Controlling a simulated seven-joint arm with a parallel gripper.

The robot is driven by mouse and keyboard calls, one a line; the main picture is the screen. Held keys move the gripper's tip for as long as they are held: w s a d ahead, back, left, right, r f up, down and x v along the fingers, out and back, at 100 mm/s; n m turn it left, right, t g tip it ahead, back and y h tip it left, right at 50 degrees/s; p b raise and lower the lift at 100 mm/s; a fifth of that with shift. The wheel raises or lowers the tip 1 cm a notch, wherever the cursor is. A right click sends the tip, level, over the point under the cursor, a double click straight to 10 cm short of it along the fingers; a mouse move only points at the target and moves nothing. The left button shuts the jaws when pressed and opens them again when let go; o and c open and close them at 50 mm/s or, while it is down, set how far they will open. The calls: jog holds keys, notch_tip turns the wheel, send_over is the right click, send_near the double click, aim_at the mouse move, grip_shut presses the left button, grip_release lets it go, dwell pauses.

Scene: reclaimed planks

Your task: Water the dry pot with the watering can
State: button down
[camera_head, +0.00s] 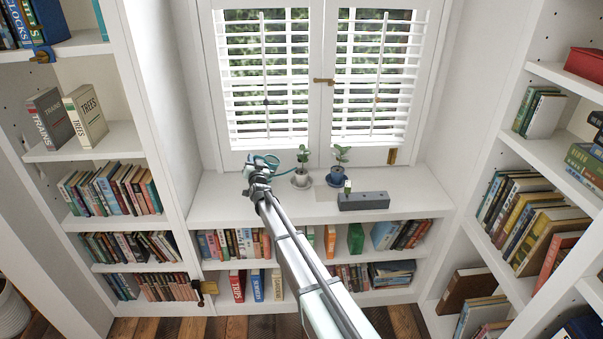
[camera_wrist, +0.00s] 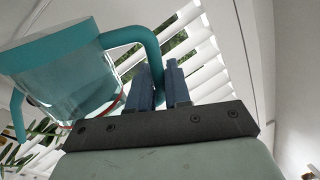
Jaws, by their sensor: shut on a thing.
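The teal watering can (camera_head: 268,159) is above the left part of the white window ledge. Its thin spout points right, toward the nearest plant pot. My gripper (camera_wrist: 162,82) is shut on the can's handle (camera_wrist: 148,45); the can's body (camera_wrist: 72,78) fills the upper left of the wrist view and appears tilted there. A pale pot (camera_head: 301,181) with a leafy plant stands just right of the can. A blue pot (camera_head: 338,179) with another plant stands further right. I cannot tell which soil is dry. The spout tip is too small to place exactly.
Shuttered windows (camera_head: 264,80) rise behind the ledge. Bookshelves (camera_head: 105,190) flank both sides. The ledge (camera_head: 410,183) is clear at right.

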jog(key=shift+d+r, duration=0.3)
jog(key=shift+r, duration=0.25)
dwell(0.4)
jog(key=a+f, duration=0.1)
jog(key=f+n, duration=0.1)
jog(key=f, duration=0.1)
jog(key=shift+w+a, duration=0.1)
jog(key=shift+a, duration=0.3)
jog(key=shift+a+r+n, duration=0.15)
jog(key=shift+a+n, duration=0.15)
jog(key=shift+n, duration=0.1)
jog(key=shift+a+n+g, duration=0.3)
jog(key=shift+a+n, duration=0.2)
jog(key=shift+n, duration=0.1)
jog(key=shift+a, duration=0.15)
jog(key=shift+a+n, duration=0.45)
jog(key=shift+n, duration=0.35)
jog(key=shift+a, duration=0.1)
